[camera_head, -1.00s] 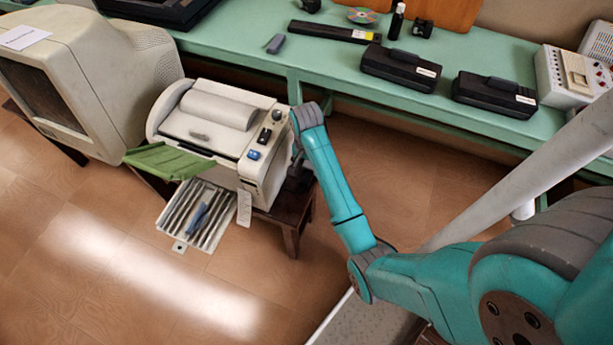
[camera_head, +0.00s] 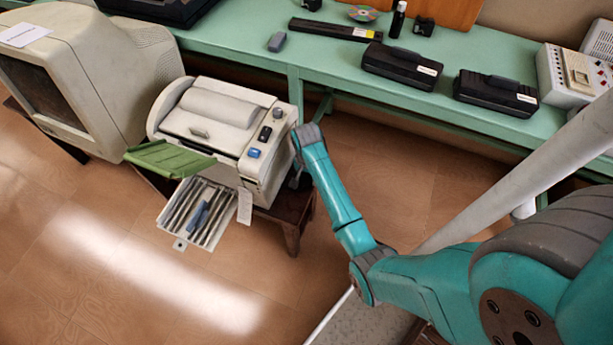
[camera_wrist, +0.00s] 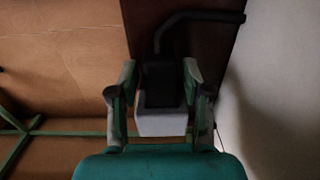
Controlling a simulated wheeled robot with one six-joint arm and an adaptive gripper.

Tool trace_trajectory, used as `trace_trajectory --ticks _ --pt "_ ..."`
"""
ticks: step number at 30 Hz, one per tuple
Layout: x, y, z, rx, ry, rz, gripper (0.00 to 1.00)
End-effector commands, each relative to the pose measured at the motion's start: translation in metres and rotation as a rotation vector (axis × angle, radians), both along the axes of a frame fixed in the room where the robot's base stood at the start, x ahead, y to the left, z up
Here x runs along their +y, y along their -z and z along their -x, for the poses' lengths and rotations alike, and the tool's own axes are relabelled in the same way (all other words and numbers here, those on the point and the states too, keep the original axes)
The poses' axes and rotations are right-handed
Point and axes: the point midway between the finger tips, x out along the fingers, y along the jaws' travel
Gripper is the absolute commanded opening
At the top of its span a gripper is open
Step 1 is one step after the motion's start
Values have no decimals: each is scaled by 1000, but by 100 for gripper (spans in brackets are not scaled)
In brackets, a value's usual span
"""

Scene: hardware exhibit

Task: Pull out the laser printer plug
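The laser printer (camera_head: 215,125) is a cream box with a green tray, on a low brown stand in the head view. My arm reaches down along its right side, and the gripper is hidden there. In the wrist view, my gripper (camera_wrist: 161,75) has one finger on each side of a dark block with a pale grey end (camera_wrist: 162,123), which looks like the plug. A thick dark cable (camera_wrist: 205,17) runs from it up and to the right. The fingers are very close to the block's sides; I cannot tell whether they touch it.
A pale wall-like surface (camera_wrist: 280,90) stands close on the right in the wrist view. The green bench (camera_head: 290,50) with black cases runs behind the printer. A large old monitor (camera_head: 85,75) stands left of it. The wooden floor (camera_head: 130,270) in front is clear.

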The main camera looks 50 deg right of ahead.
Motion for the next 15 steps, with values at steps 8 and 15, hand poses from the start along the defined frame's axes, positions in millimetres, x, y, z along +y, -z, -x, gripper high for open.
trace_trajectory --ticks 8,15 --pt "0 0 0 0 0 0 0" --pt "17 1 6 1 -3 -1 0"
